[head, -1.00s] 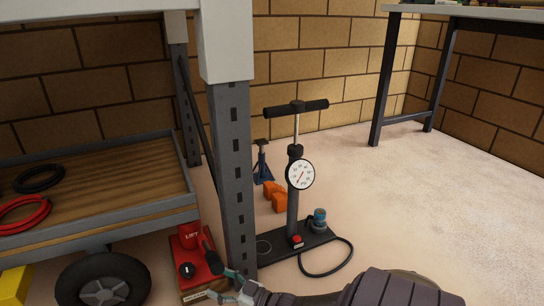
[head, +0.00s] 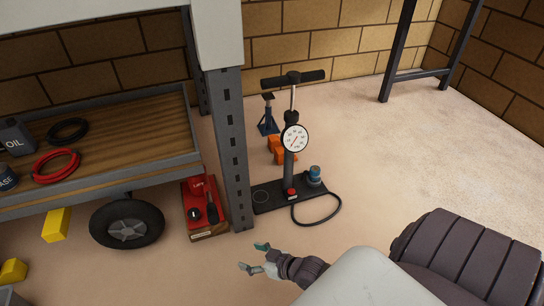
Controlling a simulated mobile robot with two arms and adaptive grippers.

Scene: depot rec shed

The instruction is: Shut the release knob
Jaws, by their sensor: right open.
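A red lifting jack (head: 190,196) marked "LIFT" stands on the floor beside the grey shelf post, in a low box-like base. A small black knob (head: 195,214) shows on its front; I take it for the release knob, but its setting is too small to read. A black lever-like part (head: 211,211) stands to the right of the knob. My right gripper (head: 253,257) is open and empty, in front of the post and to the lower right of the jack, apart from it. My left gripper is not in view.
The grey post (head: 232,150) rises close to the jack's right side. A floor pump (head: 290,165) with a gauge and hose stands right of the post. Floor at right is clear.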

